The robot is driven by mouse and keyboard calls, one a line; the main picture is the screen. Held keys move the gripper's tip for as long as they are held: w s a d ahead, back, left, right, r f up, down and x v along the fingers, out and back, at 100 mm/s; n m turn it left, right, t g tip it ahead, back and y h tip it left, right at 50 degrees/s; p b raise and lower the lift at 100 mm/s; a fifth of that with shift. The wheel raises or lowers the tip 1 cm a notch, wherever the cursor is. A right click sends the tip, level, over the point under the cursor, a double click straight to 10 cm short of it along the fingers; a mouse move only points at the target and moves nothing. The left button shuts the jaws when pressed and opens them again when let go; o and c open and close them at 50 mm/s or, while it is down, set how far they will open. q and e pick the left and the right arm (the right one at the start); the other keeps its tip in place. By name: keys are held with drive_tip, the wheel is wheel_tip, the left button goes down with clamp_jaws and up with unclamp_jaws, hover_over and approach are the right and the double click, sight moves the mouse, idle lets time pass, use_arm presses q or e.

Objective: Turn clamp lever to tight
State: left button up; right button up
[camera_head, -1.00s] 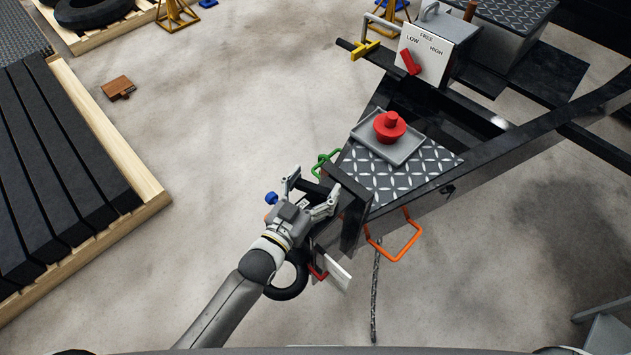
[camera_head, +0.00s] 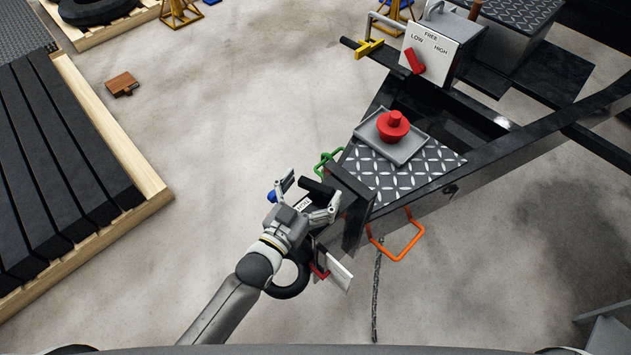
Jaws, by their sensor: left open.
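A black bar-shaped handle (camera_head: 318,188), which looks like the clamp lever, sticks out to the left from the dark upright plate at the tip of the trailer frame. A small white label (camera_head: 303,204) with unreadable dark lettering shows beside it, partly hidden by my gripper. My left gripper (camera_head: 309,193) is open, with one finger at each side of the handle's outer end. I cannot tell whether either finger touches it. My right gripper is not in view.
A blue knob (camera_head: 271,196) is partly hidden behind my left gripper. Green (camera_head: 325,163) and orange (camera_head: 408,243) loops flank the frame tip. A red knob (camera_head: 393,125) sits on a grey tray; a LOW/FREE/HIGH box (camera_head: 427,52) stands behind.

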use_arm(q)
drive_tip(key=v, duration=1)
drive_tip(key=shift+s+a, duration=0.25)
